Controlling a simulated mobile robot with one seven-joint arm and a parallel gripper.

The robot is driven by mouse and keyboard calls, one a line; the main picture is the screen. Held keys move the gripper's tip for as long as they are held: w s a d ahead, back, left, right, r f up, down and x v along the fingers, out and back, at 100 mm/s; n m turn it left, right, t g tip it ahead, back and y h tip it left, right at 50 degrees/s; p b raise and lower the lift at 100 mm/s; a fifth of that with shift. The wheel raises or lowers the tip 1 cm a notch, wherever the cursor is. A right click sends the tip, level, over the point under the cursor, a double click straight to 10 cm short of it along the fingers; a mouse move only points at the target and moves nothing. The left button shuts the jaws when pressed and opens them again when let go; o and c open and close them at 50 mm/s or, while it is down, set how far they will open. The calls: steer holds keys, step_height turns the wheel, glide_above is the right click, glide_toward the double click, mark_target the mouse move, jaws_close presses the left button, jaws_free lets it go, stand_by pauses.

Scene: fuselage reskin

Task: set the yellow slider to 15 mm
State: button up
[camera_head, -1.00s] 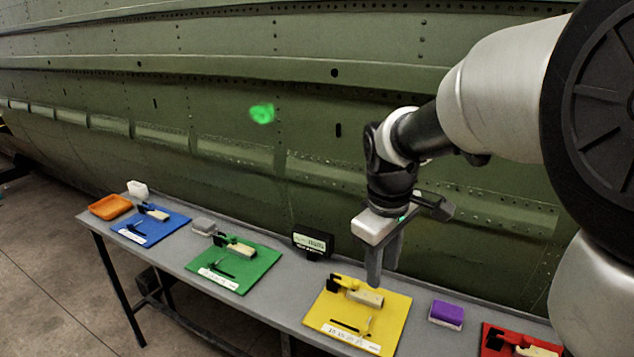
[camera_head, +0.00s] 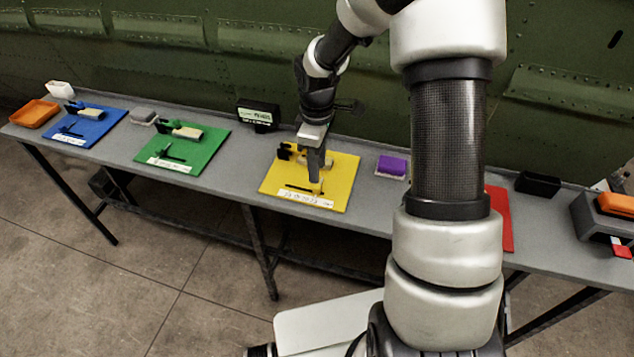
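The yellow board (camera_head: 345,170) lies on the grey bench. It has a dark slot (camera_head: 298,188) and a white scale strip (camera_head: 305,198) along its front; the scale numbers are too small to read. A small yellowish slider knob (camera_head: 320,187) shows at the slot's right end, partly behind the fingertips. A black clamp with a pale block (camera_head: 300,157) sits at the back of the board, partly hidden by my gripper. My gripper (camera_head: 317,178) points down over the board, its tips close to the knob. I cannot tell whether they touch it or how far the fingers are apart.
Green (camera_head: 212,150) and blue (camera_head: 100,120) boards lie to the left, a red board (camera_head: 503,215) to the right behind my arm. A black display (camera_head: 258,117) stands behind. A purple-topped block (camera_head: 393,165) sits right of the yellow board. The green fuselage wall (camera_head: 200,50) rises behind.

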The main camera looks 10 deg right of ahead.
mark_target(317, 186)
step_height(317, 186, down, 7)
steer(key=shift+r, duration=0.1)
stand_by(0.3)
jaws_close()
